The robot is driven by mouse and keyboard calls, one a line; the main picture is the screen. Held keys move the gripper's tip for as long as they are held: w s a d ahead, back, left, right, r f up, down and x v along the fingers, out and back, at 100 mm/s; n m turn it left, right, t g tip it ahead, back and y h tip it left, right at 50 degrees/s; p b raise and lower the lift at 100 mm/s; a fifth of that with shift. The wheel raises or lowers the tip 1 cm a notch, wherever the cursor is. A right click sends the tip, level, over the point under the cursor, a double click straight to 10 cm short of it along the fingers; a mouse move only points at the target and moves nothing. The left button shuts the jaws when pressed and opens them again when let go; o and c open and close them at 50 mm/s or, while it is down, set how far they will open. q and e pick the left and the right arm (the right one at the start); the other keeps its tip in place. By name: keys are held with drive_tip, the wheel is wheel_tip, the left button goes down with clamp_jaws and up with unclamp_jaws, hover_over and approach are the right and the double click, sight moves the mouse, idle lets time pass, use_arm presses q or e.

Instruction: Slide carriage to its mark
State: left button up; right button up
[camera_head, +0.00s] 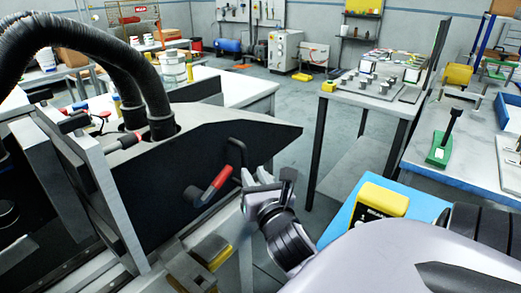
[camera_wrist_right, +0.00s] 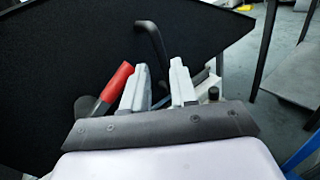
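A large black side panel (camera_head: 190,155) with a pointed right end stands at the left; I take it as part of the carriage, but cannot be sure. It carries a bent black handle (camera_head: 237,152) and a red-gripped lever (camera_head: 216,184). My right gripper (camera_head: 268,178) is just right of the handle, fingers apart. In the right wrist view, the handle (camera_wrist_right: 149,40) shows beyond the open fingers (camera_wrist_right: 158,68), its lower part near the gap. The red lever (camera_wrist_right: 116,82) is left of them. Contact is unclear. No mark is clearly visible. My left gripper is not in view.
Thick black hoses (camera_head: 115,45) arch over the machine at left. A yellow block (camera_head: 213,250) sits low beneath the panel. A yellow-topped box (camera_head: 381,200) stands on a blue surface (camera_head: 425,207) to the right. Work tables stand behind, with open floor between.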

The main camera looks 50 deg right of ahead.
sight(245, 157)
drive_tip(key=shift+n, duration=0.5)
drive_tip(key=shift+r+p+x, duration=0.15)
drive_tip(key=shift+r+x, duration=0.05)
drive_tip(key=shift+x, duration=1.55)
drive_tip(key=shift+r+p+x, duration=0.15)
drive_tip(key=shift+r+x, duration=0.05)
drive_tip(key=shift+x, duration=1.5)
drive_tip(key=shift+c, duration=0.2)
clamp_jaws()
